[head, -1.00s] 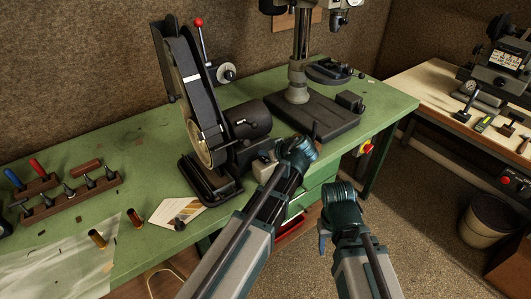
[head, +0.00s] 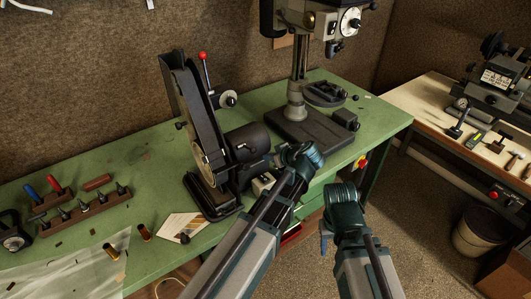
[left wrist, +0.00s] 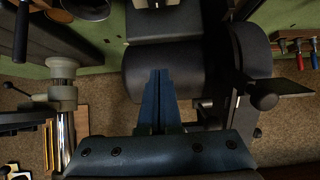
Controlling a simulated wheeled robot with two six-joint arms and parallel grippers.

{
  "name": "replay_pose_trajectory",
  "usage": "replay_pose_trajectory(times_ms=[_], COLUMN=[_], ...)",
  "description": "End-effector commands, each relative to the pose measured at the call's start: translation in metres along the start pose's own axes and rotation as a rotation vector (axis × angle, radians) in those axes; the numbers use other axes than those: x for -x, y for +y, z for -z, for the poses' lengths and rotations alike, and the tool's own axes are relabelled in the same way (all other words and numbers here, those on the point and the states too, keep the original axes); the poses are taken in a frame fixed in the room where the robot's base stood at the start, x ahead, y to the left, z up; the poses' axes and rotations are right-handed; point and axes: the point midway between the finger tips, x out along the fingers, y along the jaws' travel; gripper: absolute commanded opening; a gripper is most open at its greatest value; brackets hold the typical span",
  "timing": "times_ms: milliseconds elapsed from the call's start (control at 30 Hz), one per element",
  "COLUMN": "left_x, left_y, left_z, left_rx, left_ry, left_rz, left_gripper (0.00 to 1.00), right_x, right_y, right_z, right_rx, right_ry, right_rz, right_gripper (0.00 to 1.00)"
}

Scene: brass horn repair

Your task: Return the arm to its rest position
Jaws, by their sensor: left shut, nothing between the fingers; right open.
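My left arm reaches up from the bottom middle of the head view, its teal wrist (head: 302,160) in front of the green bench, just right of the belt grinder. Its fingers are hidden there. In the left wrist view my left gripper (left wrist: 160,74) has its blue fingers together, with nothing between them, in front of the grinder's dark motor (left wrist: 155,58); contact cannot be judged. My right arm's teal wrist (head: 343,207) is bent over the floor in front of the bench. Below it a bit of my right gripper (head: 324,243) shows, mostly hidden and holding nothing visible.
The belt grinder (head: 193,115) and drill press (head: 298,112) stand on the green bench (head: 120,170). A tool rack (head: 85,210), card (head: 178,226) and small brass cylinders (head: 144,232) lie left. A second bench and bin (head: 478,233) stand right. Floor between is clear.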

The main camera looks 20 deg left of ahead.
Motion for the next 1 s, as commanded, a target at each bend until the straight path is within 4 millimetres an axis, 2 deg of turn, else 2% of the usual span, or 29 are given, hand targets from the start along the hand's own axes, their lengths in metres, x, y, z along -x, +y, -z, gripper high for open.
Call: replay_pose_trajectory(times_ms=[33, 200, 733, 867, 1000], left_x=[0.012, 0.022, 0.022, 0.028, 0.047], left_y=[-0.001, 0.0, -0.002, -0.015, -0.041], left_z=[0.007, 0.008, 0.004, -0.025, -0.087], left_rx=[-0.001, -0.001, -0.011, -0.133, -0.419], left_ry=[0.0, 0.0, -0.009, -0.099, -0.305], left_rz=[-0.001, 0.0, 0.002, 0.006, -0.03], left_gripper=[0.0, 0.0, 0.0, 0.0, 0.0], right_x=[0.013, 0.02, 0.018, 0.013, 0.006], right_y=[0.001, 0.002, 0.002, 0.001, 0.001], right_z=[-0.001, -0.001, -0.001, -0.001, 0.0], right_rx=[0.0, 0.001, 0.001, 0.001, 0.0], right_ry=[0.0, 0.0, 0.0, 0.0, 0.0], right_rz=[0.0, 0.0, 0.0, 0.0, 0.0], right_gripper=[0.5, 0.5, 0.5, 0.5, 0.5])
